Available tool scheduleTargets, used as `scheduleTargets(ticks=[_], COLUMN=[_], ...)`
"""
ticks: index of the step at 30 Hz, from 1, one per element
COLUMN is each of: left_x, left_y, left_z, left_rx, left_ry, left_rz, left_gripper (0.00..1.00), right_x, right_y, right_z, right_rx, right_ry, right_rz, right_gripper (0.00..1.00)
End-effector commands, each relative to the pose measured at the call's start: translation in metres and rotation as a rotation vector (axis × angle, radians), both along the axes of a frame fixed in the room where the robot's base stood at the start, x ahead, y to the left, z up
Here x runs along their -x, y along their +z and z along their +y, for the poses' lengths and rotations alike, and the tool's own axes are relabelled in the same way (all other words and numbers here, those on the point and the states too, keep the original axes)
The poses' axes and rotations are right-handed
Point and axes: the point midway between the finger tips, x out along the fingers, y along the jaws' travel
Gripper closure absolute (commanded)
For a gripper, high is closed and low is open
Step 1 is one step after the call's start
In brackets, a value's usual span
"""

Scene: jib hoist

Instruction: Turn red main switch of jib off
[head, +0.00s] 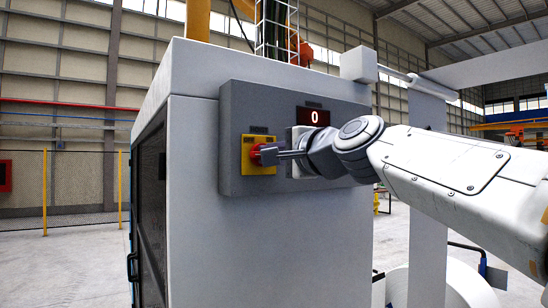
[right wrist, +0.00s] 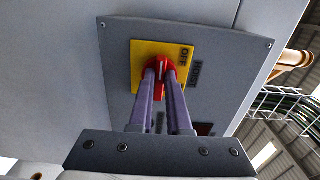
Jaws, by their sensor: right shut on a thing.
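The red main switch (head: 257,154) sits on a yellow plate (head: 250,168) at the left of a grey control panel (head: 233,110). In the right wrist view the red knob (right wrist: 158,66) shows on its yellow plate (right wrist: 140,50), with "OFF" lettering beside it. My right gripper (head: 268,154) reaches in from the right, and its two fingers (right wrist: 159,76) are shut on the red knob. The fingers hide part of the knob. A white line shows on the knob between the fingertips. My left gripper is not in view.
A small display (head: 313,116) reading 0 is at the panel's upper right. The panel is fixed to a large light-grey cabinet (head: 200,75). A wire-mesh fence (head: 85,185) stands behind at the left. The floor (head: 65,270) at the left is clear.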

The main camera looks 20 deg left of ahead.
Motion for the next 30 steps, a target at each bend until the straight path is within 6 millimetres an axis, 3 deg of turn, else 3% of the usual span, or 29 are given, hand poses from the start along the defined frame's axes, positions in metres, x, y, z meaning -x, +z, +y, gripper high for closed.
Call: scheduleTargets(ticks=[11, 12, 14, 15, 25, 30], left_x=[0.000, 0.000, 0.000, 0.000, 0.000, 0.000], left_y=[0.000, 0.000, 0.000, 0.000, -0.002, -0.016], left_z=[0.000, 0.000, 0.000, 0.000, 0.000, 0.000], left_rx=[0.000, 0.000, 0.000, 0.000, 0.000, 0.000], left_ry=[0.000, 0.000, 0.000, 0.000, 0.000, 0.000], left_rz=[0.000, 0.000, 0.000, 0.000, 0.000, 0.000], left_gripper=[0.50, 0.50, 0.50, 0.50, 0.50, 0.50], right_x=[0.000, 0.000, 0.000, 0.000, 0.002, 0.015], right_y=[-0.002, -0.002, -0.002, -0.002, -0.001, -0.003], right_z=[0.001, 0.001, 0.001, 0.001, -0.002, -0.020], right_rx=[0.009, 0.009, 0.008, 0.008, 0.004, 0.002], right_ry=[0.002, 0.002, 0.002, 0.002, 0.001, -0.001], right_rz=[-0.005, -0.005, -0.004, -0.004, -0.004, -0.007], right_gripper=[1.00, 0.81, 0.58, 0.54, 0.54, 0.54])
